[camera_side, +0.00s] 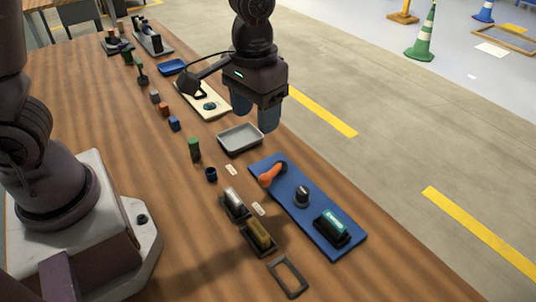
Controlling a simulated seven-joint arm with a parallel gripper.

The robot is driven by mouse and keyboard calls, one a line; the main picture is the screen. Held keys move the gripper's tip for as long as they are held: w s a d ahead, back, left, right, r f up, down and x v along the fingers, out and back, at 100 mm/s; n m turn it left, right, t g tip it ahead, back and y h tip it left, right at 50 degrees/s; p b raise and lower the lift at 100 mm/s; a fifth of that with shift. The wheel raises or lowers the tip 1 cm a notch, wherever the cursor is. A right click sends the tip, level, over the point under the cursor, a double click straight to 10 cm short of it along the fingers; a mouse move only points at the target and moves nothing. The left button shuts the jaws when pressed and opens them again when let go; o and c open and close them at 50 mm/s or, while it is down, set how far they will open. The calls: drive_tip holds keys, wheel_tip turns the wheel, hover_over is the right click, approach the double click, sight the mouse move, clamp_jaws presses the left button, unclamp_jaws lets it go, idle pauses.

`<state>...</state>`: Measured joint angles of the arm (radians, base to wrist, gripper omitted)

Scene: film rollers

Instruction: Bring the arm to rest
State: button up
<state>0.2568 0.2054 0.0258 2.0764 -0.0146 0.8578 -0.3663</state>
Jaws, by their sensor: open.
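My gripper (269,116) hangs from my arm above the far edge of the wooden table (110,190). It points down with its blue-grey fingers near the grey metal tray. Nothing shows between the fingers, and it is open. The fingers look raised above the table, but their exact height is hard to tell. A blue board (318,236) lies on the table below and to the right of my gripper. It carries an orange-handled part (270,175), a dark knob (302,195) and a dark block with a teal top (332,228).
A grey tray (240,139) lies just below my gripper. A cream board (190,94) with a dark part lies to its left. Small blocks (174,123) form a row along the table. Rollers in holders (259,239) and a black frame (287,278) stand at the front. Cones (421,40) are on the floor.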

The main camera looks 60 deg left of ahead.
drive_tip(key=s+a+r+m+t, duration=0.1)
drive_tip(key=s+a+r+t, duration=0.4)
drive_tip(key=s+r, duration=0.7)
drive_tip(key=a, duration=0.2)
drive_tip(key=shift+s+a+m+t, duration=0.3)
drive_tip(key=shift+s+a, duration=0.1)
